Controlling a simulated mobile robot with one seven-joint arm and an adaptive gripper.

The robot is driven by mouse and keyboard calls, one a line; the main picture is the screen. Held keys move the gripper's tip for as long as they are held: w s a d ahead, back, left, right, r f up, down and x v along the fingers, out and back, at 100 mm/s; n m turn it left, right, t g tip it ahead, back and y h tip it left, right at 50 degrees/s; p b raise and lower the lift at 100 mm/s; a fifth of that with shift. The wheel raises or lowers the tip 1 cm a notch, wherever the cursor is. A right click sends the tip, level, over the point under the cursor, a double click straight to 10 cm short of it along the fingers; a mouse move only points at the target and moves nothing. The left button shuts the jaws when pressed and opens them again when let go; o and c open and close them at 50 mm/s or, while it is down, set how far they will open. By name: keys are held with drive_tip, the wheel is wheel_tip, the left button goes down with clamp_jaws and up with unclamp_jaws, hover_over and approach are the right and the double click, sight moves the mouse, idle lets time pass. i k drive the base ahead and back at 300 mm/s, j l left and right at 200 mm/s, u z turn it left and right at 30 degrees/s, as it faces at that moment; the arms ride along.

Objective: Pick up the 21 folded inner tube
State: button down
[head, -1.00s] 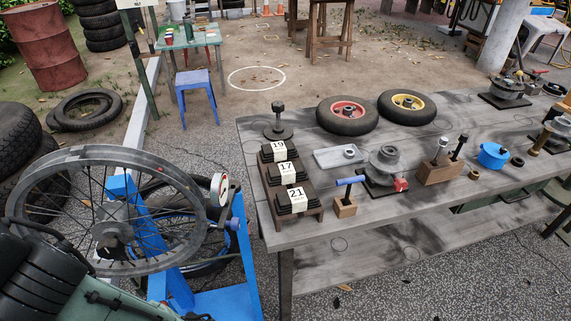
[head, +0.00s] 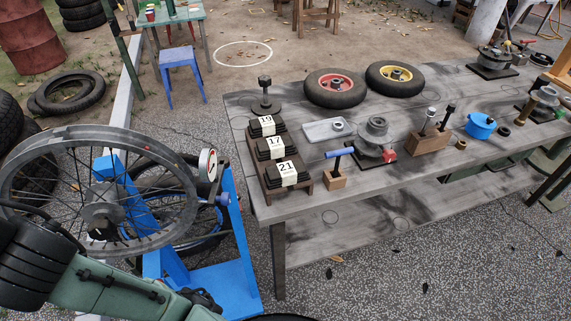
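The 21 folded inner tube (head: 288,174) is a black folded bundle with a white paper band marked 21. It sits in the nearest place of a stepped wooden rack (head: 303,192) at the left end of the grey workbench. The bundles marked 17 (head: 275,147) and 19 (head: 264,126) lie behind it in the same rack. My arm shows at the lower left, in front of the wheel stand. My gripper cannot be made out in the head view.
A spoked wheel (head: 60,207) on a blue stand (head: 228,243) stands left of the workbench (head: 400,185). A blue-handled tool in a wooden block (head: 336,179) is close right of the rack. Two small tyred wheels (head: 334,101) lie behind. Gravel floor (head: 420,270) in front is clear.

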sight(287, 174)
drive_tip(key=k+l+u, duration=0.15)
drive_tip(key=l, duration=0.25)
drive_tip(key=k+l+u, duration=0.2)
drive_tip(key=l, duration=0.15)
drive_tip(key=k+l+u, duration=0.15)
drive_tip(key=l, duration=0.25)
drive_tip(key=i, duration=0.05)
